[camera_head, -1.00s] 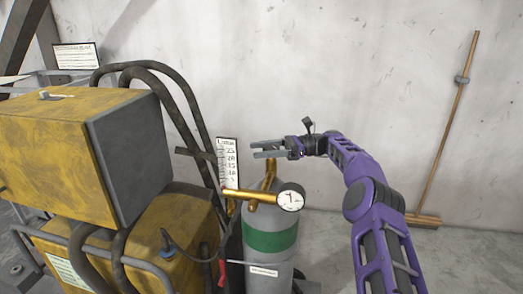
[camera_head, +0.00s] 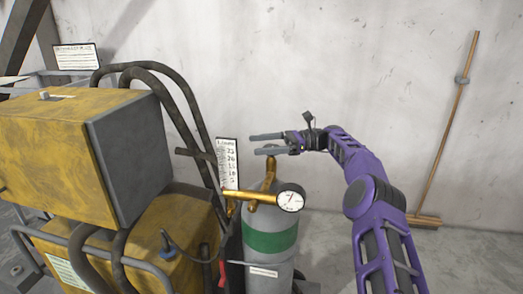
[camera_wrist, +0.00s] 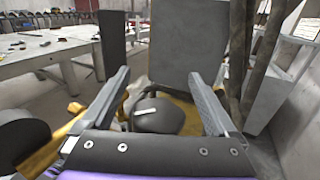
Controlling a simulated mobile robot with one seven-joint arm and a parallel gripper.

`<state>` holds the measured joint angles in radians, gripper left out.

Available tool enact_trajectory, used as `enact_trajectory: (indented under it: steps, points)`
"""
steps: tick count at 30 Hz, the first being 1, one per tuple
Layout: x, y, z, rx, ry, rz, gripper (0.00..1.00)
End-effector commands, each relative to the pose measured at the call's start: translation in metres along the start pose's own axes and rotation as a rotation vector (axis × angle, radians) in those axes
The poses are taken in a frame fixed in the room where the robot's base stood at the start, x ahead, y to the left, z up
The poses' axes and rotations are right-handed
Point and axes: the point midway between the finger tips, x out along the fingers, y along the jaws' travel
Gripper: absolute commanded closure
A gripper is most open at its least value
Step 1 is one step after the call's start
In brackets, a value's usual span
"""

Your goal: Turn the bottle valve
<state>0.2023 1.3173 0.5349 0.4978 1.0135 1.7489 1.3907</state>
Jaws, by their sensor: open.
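The grey gas bottle (camera_head: 275,262) with a green band stands upright right of the yellow machine in the head view. Its brass valve stem (camera_head: 270,170) rises from the top, with a brass regulator (camera_head: 243,196) and a round white gauge (camera_head: 290,198) in front. My gripper (camera_head: 261,144) is open and empty at the height of the stem's upper end, its fingers pointing left. Whether it touches the valve I cannot tell. In the wrist view my gripper (camera_wrist: 158,76) shows both fingers spread with nothing clasped. A dark round part (camera_wrist: 158,115) lies low between them; I cannot tell what it is.
The yellow machine with its grey-ended box (camera_head: 135,150) and black hoses (camera_head: 180,110) stands close on the left. A scale plate (camera_head: 228,163) is beside the bottle. A broom (camera_head: 455,125) leans on the wall at right. Floor between my arm and the broom is clear.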

Motion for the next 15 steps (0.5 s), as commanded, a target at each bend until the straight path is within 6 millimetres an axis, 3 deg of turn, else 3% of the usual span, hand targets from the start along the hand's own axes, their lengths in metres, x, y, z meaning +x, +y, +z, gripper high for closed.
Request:
enact_trajectory:
  steps: [8, 15]
  points:
    - [0.001, 0.0, 0.061, -0.006, 0.0, 0.001, 0.06]
    - [0.0, 0.0, 0.078, -0.003, 0.0, 0.001, 0.06]
